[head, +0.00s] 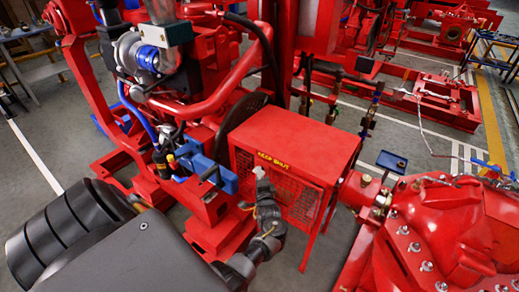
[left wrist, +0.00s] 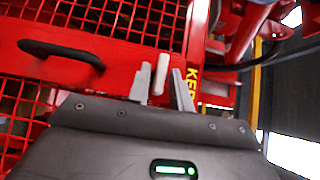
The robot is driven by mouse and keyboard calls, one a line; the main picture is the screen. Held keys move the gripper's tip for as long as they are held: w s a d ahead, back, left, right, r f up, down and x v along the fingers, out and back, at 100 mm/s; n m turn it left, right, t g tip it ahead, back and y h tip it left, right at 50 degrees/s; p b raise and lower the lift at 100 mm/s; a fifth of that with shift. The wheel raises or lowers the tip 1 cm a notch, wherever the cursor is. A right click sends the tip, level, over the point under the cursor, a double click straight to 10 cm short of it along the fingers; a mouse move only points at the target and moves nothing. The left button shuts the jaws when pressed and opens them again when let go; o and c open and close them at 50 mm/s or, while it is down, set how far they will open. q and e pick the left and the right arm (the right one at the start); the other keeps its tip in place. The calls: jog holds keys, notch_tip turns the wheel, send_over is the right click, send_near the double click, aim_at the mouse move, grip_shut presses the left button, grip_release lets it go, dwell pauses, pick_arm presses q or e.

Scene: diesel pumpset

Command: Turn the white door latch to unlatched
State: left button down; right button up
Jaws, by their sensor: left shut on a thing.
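The white door latch (left wrist: 160,73) is a short bar standing nearly upright in the left wrist view, on the red frame of a mesh door (left wrist: 110,22). My left gripper (left wrist: 162,86) has its grey fingers on either side of the latch and is shut on it. In the head view, my left gripper (head: 261,181) reaches the front upper edge of the red guard box (head: 295,143), just under its yellow lettering. The latch is hard to make out from the fingertips there. My right gripper is not in view.
A black handle (left wrist: 62,53) sticks out from the mesh door, left of the gripper. A red engine with a blue part (head: 212,172) stands left of the box. A red pump casing (head: 430,235) stands close on the right.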

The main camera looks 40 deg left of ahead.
pick_arm(q)
jog(key=c, duration=1.5)
grip_release()
jog(key=v, duration=0.7)
jog(key=shift+s+d, duration=0.15)
jog(key=shift+d, duration=0.1)
